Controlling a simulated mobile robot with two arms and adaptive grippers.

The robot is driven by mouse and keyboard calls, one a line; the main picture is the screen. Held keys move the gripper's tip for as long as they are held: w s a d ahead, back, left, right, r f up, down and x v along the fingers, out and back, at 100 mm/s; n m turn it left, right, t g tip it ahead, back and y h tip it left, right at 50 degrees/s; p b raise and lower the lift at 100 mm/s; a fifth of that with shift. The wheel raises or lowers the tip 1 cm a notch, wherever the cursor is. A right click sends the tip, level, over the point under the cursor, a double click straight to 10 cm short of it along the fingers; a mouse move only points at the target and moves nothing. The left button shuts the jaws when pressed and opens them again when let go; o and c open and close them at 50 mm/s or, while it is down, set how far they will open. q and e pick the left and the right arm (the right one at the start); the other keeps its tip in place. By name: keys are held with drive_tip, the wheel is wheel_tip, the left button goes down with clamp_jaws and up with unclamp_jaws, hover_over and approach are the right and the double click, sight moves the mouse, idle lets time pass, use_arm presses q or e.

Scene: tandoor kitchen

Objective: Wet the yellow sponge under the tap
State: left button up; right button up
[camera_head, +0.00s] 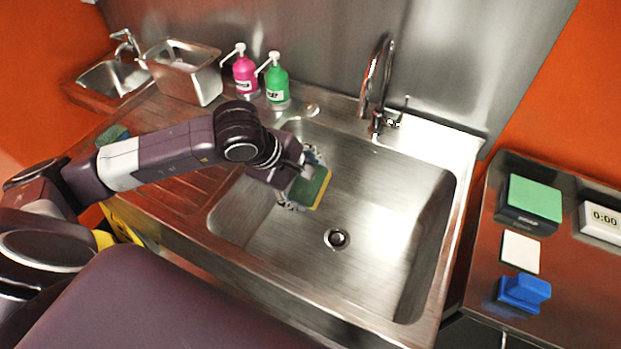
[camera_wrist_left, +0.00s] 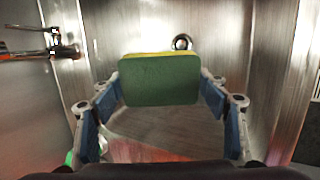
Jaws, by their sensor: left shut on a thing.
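The sponge (camera_head: 314,188) has a dark green face and a yellow layer along its edge. My left gripper (camera_head: 301,181) is shut on it and holds it over the left part of the steel sink basin (camera_head: 390,235). In the left wrist view the sponge (camera_wrist_left: 160,80) sits between the two fingers of the left gripper (camera_wrist_left: 165,84), its green face toward the camera. The tap (camera_head: 377,85) stands at the back rim of the sink, behind and right of the sponge. I see no water running from it. My right gripper is not in view.
A pink bottle (camera_head: 245,74) and a green bottle (camera_head: 277,83) stand behind my left arm, near a steel container (camera_head: 182,70). A drain (camera_head: 337,238) lies in the basin floor. The right counter holds a green block (camera_head: 535,198), a white square (camera_head: 520,251) and a blue item (camera_head: 524,291).

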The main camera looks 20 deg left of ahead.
use_arm(q)
drive_tip(key=shift+w+d+f+p, duration=0.1)
drive_tip(key=shift+w+f+p, duration=0.1)
drive_tip(key=shift+w, duration=0.35)
drive_tip(key=shift+w+d+f+p, duration=0.1)
drive_tip(key=shift+w+p, duration=0.1)
drive_tip(key=shift+w, duration=0.35)
drive_tip(key=w+d+f+b, duration=0.2)
drive_tip(key=w+d, duration=0.3)
drive_tip(key=w, duration=0.5)
drive_tip(key=shift+f+b, duration=0.15)
drive_tip(key=shift+b, duration=0.2)
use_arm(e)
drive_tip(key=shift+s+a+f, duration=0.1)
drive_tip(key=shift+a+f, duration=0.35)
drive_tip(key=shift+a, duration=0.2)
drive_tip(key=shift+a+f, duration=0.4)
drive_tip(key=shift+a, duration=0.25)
use_arm(q)
drive_tip(key=shift+w, duration=0.1)
